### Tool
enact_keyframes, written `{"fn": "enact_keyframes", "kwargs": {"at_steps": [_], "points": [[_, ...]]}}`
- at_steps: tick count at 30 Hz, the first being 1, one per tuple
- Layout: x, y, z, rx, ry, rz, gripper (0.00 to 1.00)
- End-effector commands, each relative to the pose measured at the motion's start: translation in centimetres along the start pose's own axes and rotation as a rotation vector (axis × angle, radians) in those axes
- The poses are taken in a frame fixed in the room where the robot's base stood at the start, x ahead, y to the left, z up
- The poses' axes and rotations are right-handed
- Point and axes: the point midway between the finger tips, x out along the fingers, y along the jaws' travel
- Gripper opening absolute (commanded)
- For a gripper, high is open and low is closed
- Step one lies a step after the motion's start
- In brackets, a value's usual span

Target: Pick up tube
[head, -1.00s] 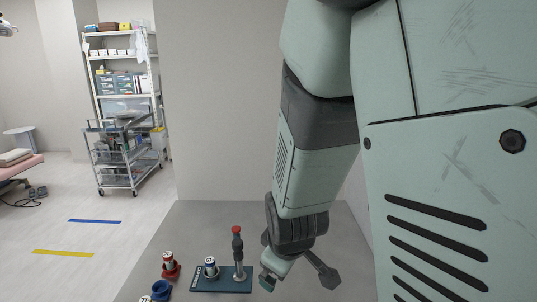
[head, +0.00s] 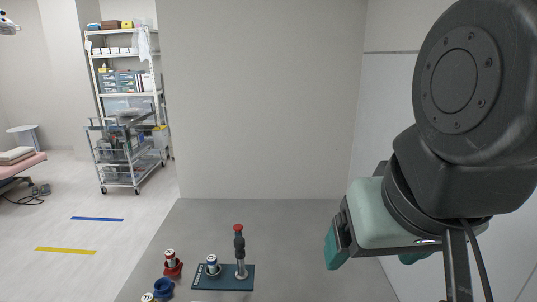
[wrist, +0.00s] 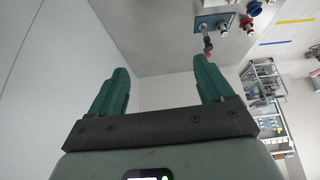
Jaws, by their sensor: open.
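A small white-labelled cylinder (head: 212,264), perhaps the tube, stands upright on a blue board (head: 235,284) on the grey table. A similar cylinder (head: 170,258) stands in a red holder (head: 172,271) to its left. I cannot tell which one the task means. A dark upright device with a red top (head: 239,248) stands on the board's right part. My gripper (head: 372,256) is open and empty, up and well to the right of these things. In the wrist view, its two green fingers (wrist: 162,70) are wide apart, with the board (wrist: 215,24) beyond them at the top.
A blue cup-like holder (head: 162,288) stands at the table's left front, and another white-topped thing (head: 147,297) is cut off by the frame edge. The table (head: 310,235) is clear right of the board. A wall (head: 270,110) rises behind it. A shelf and cart stand far left.

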Motion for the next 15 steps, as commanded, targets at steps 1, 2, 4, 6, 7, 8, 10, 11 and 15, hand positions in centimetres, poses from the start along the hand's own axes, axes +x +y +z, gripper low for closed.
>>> {"fn": "enact_keyframes", "kwargs": {"at_steps": [1, 2, 4, 6, 7, 8, 10, 11, 15], "points": [[0.0, 0.0, 0.0, -0.001, 0.000, 0.000, 0.72], [0.0, 0.0, 0.0, -0.001, 0.000, -0.001, 0.70], [0.0, 0.0, 0.0, -0.001, 0.000, -0.001, 0.64], [0.0, 0.0, 0.0, -0.002, 0.000, -0.001, 0.64], [0.0, 0.0, 0.0, -0.002, 0.001, -0.001, 0.64], [0.0, 0.0, 0.0, -0.002, 0.001, -0.001, 0.64], [0.0, 0.0, -0.1, -0.002, 0.001, -0.001, 0.64], [0.0, 0.0, -0.1, -0.003, 0.001, -0.001, 0.64], [0.7, -0.2, -2.1, -0.040, 0.024, 0.021, 0.64]]}}
